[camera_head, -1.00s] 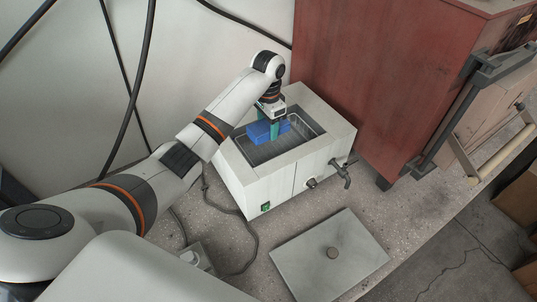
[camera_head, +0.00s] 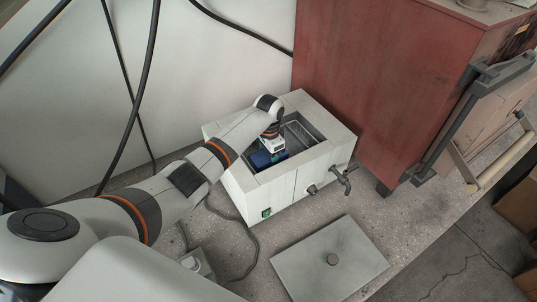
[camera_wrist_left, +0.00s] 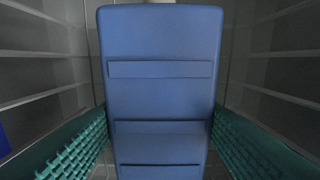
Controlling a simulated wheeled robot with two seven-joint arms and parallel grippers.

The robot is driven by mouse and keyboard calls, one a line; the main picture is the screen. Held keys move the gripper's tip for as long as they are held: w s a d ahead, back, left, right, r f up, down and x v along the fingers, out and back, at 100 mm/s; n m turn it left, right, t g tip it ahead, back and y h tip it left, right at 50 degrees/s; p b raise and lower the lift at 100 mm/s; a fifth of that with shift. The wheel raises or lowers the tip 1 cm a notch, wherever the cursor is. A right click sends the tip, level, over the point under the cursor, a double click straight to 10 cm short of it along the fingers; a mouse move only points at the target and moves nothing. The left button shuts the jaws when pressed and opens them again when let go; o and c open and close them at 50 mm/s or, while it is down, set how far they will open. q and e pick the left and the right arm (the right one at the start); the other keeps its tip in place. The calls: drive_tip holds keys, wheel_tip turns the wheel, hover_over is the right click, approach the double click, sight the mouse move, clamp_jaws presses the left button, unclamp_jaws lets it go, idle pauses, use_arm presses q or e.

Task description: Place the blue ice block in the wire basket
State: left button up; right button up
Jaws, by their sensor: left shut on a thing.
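The blue ice block (camera_head: 260,160) is down inside the opening of the white box-shaped bath (camera_head: 285,186). My left gripper (camera_head: 272,150) reaches into that opening from above and is shut on the block. In the left wrist view the block (camera_wrist_left: 160,92) stands between the green ribbed finger pads and fills the middle. The wire basket (camera_head: 303,132) lines the opening, and part of it is hidden by my arm. Whether the block touches the basket floor cannot be told. My right gripper is not in view.
A tap (camera_head: 343,178) sticks out from the bath's front. A red cabinet (camera_head: 390,90) stands close on the right. Black cables hang along the left wall.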

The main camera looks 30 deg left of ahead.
use_arm(q)
drive_tip(key=shift+f, duration=0.1)
drive_tip(key=o, duration=1.1)
wheel_tip(320, 180, up, 12)
drive_tip(key=shift+b, duration=0.4)
